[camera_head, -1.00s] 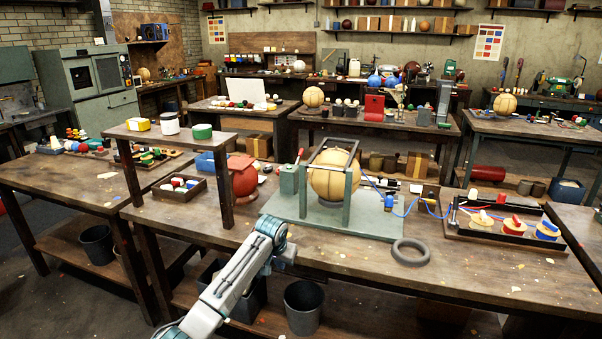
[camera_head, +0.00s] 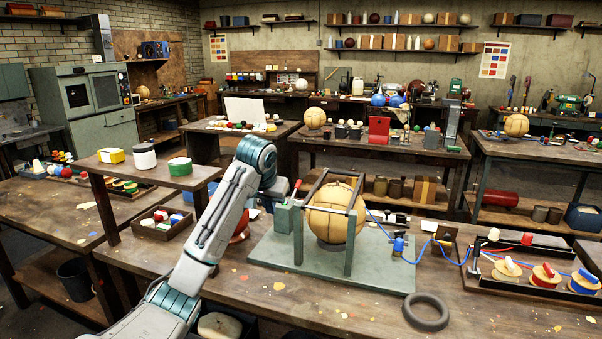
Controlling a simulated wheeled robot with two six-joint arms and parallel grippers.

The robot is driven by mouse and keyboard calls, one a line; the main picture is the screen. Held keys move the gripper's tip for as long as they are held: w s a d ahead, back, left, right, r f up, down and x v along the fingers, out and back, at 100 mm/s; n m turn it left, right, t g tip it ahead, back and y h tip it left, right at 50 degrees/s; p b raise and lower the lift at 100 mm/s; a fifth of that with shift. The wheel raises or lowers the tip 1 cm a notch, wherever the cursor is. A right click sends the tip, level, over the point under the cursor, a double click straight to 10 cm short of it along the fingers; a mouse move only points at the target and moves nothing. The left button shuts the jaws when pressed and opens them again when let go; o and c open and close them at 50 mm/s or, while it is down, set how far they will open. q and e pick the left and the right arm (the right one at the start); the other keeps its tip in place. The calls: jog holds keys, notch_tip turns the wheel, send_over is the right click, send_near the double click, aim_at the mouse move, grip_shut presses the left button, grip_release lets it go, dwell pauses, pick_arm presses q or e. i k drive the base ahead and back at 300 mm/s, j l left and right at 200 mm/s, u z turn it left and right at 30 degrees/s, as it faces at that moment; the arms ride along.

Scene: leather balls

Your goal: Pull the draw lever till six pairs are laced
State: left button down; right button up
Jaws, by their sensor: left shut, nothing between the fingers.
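A tan panelled ball (camera_head: 328,222) sits inside a dark metal frame (camera_head: 352,238) on a grey-green base plate (camera_head: 272,251). At the left of the frame stands a green box (camera_head: 287,220) with the draw lever (camera_head: 296,189), a thin upright rod with a red tip. My left arm reaches up from the bottom left and bends over at the wrist. My left gripper (camera_head: 276,195) is shut and empty, just left of the lever; its fingertips are small and partly hidden, so I cannot tell whether they touch it. Lacing on the ball is too small to count. My right gripper is out of view.
A grey ring (camera_head: 426,311) lies at the front. A blue cord runs right from the frame to a tray (camera_head: 500,285) of coloured spools. A small raised shelf (camera_head: 150,172) with tubs stands at the left, and my arm passes close beside it.

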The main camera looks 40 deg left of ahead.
aim_at(298, 184)
jog(key=i+j, duration=0.95)
jog(key=i, duration=0.25)
